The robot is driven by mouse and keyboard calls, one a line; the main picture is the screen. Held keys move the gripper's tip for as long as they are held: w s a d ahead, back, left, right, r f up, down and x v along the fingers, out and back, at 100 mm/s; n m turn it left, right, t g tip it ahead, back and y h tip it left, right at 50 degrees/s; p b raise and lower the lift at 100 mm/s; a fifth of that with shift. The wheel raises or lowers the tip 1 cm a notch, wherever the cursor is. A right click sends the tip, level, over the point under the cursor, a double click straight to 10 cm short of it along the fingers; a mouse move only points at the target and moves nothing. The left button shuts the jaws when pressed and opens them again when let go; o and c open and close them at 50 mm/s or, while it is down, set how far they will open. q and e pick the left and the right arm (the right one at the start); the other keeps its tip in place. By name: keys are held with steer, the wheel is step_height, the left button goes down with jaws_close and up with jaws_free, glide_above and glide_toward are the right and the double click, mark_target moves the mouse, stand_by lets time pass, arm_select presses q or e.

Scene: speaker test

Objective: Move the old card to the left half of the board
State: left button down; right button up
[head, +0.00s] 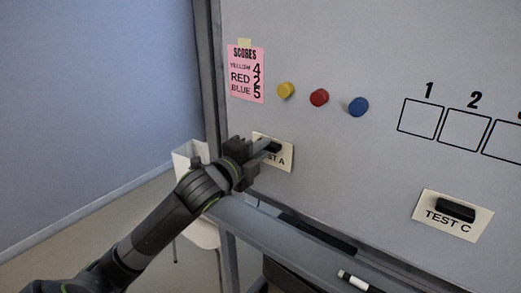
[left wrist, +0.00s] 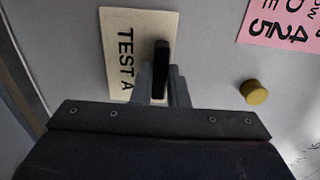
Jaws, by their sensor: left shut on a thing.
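The TEST A card (head: 287,152) is on the left part of the whiteboard (head: 350,190), below the pink scores note. It also shows in the left wrist view (left wrist: 118,25). My left gripper (head: 266,148) is at this card and shut on its black magnet (left wrist: 161,58). The gripper hides part of the card's lettering. The TEST C card (head: 432,215) is on the lower right of the board, under its own black magnet (head: 456,209). Neither card is marked as old. My right gripper is in no view.
The pink scores note (head: 235,70) hangs at upper left. Yellow (head: 286,90), red (head: 319,97) and blue (head: 358,106) magnets sit beside it. Drawn numbered boxes (head: 421,118) are at right. A marker (head: 352,280) lies below the board. Between the cards the board is clear.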

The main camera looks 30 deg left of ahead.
arm_select(q)
steer(key=shift+w, duration=0.5)
stand_by(0.5)
steer(key=c, duration=0.9)
jaws_free()
steer(key=shift+c, duration=0.2)
steer(key=shift+s, duration=0.15)
steer(key=s+p, duration=0.3)
steer(key=s, duration=0.3)
steer(key=shift+s+a, duration=0.25)
steer(key=shift+s, duration=0.15)
